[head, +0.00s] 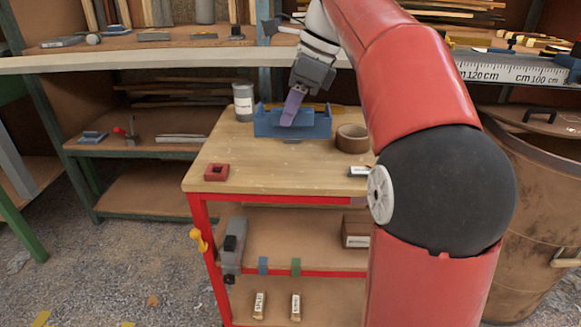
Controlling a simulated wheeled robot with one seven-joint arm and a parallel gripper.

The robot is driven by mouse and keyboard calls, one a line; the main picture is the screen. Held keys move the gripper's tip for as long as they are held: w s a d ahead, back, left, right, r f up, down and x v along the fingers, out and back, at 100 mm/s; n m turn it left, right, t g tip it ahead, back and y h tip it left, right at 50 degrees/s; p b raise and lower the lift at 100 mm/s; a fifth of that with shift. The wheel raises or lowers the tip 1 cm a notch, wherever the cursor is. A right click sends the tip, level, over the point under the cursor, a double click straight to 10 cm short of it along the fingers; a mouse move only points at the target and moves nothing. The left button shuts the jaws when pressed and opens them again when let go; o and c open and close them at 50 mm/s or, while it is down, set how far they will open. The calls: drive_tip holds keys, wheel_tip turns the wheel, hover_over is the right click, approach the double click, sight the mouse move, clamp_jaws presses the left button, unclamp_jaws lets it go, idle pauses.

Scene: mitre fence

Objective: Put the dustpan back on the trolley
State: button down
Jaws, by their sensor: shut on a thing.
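My gripper (308,85) is over the back of the trolley (250,163), pointing down. It is shut on a purple, strap-like piece (292,108), which slants down in front of a blue, trough-shaped thing (265,127) with raised ends. The blue thing is at the back of the wooden top. I cannot tell whether the purple piece is joined to it or only overlaps it, nor which of them is the dustpan. The fingertips are small and partly hidden. The trolley has a red frame and lower shelves.
On the trolley top are a grey can (243,103), a brown tape roll (352,138) and a red square block (216,172). The front middle of the top is clear. A workbench (180,62) runs behind. A brown bin (535,190) stands at right, beyond my arm.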

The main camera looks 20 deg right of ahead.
sight(305, 127)
wheel_tip(305, 127, down, 10)
drive_tip(key=shift+f+b, duration=0.25)
drive_tip(key=shift+b, duration=0.55)
drive_tip(key=c, duration=1.2)
unclamp_jaws()
drive_tip(key=shift+c, duration=0.2)
drive_tip(key=shift+f, duration=0.1)
drive_tip(key=shift+f+b, duration=0.2)
drive_tip(key=shift+b, duration=0.35)
drive_tip(key=p+v, duration=0.2)
drive_tip(key=v, duration=0.6)
drive_tip(key=shift+w+a+r, duration=0.1)
drive_tip(key=shift+w, duration=0.05)
drive_tip(key=shift+s+a+n, duration=0.15)
drive_tip(key=shift+s+n, duration=0.15)
drive_tip(key=shift+s, duration=0.05)
drive_tip(key=s+a+f+n+t+h, duration=0.2)
drive_tip(key=s+f+n+t+h, duration=0.2)
drive_tip(key=s+f+n, duration=1.3)
drive_tip(key=s+n, duration=0.3)
drive_tip(key=n, duration=0.1)
drive_tip(key=shift+s+a, duration=0.2)
drive_tip(key=shift+s, duration=0.2)
